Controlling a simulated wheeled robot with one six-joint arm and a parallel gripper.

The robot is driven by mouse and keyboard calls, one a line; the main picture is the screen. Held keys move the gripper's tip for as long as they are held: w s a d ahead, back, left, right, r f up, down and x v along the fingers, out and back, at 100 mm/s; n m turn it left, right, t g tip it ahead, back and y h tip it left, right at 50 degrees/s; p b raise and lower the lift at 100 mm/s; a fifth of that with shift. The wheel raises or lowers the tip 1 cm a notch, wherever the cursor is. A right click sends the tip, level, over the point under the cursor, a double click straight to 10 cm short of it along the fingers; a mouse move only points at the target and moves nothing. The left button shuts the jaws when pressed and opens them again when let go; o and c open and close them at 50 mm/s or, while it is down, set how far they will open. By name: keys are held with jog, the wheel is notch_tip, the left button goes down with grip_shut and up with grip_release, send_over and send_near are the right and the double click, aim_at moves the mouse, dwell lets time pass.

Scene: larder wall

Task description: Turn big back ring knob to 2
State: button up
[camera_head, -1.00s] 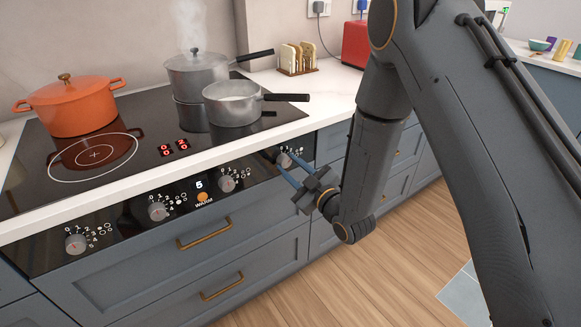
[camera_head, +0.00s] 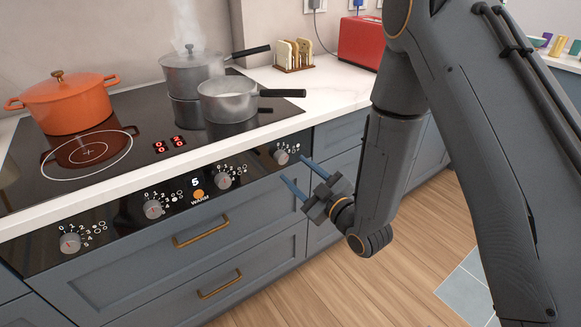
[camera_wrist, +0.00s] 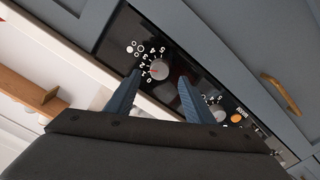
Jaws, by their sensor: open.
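The rightmost knob (camera_head: 281,157) is a grey dial on the black control panel below the hob, with numbers around it. In the wrist view this knob (camera_wrist: 160,71) has a red mark that seems to point between 1 and 2. My gripper (camera_head: 294,170) is open and empty, its two blue fingers apart and clear of the knob, to its lower right in the head view. In the wrist view my gripper (camera_wrist: 154,82) has the knob ahead, between the finger directions. Red digits (camera_head: 170,144) glow on the hob; the upper right one looks like a 2.
Other knobs (camera_head: 223,178) line the panel to the left, with an orange WARM button (camera_head: 198,195). A steaming pot (camera_head: 186,72), a saucepan (camera_head: 229,102) and an orange pot (camera_head: 66,99) stand on the hob. A drawer handle (camera_head: 202,231) juts out below.

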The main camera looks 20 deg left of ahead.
jog(key=shift+v, duration=1.25)
jog(key=w+d+r+m+g+h+p, duration=0.15)
jog(key=d+m+g+h, duration=0.25)
jog(key=d+m+h, duration=1.15)
jog(key=s+d+r+g+y+p, duration=0.1)
jog(key=s+d+r+g, duration=0.2)
jog(key=s+d, duration=0.5)
jog(key=s+d+r+g+p, duration=0.1)
jog(key=s+d+r+g, duration=0.2)
jog(key=s+d, duration=0.4)
jog(key=s+g, duration=0.1)
jog(key=s, duration=0.5)
jog(key=shift+s+d+r+g+y, duration=0.2)
jog(key=shift+d+r+g+y, duration=0.1)
jog(key=shift+d+r+y, duration=0.1)
jog(key=shift+m, duration=0.25)
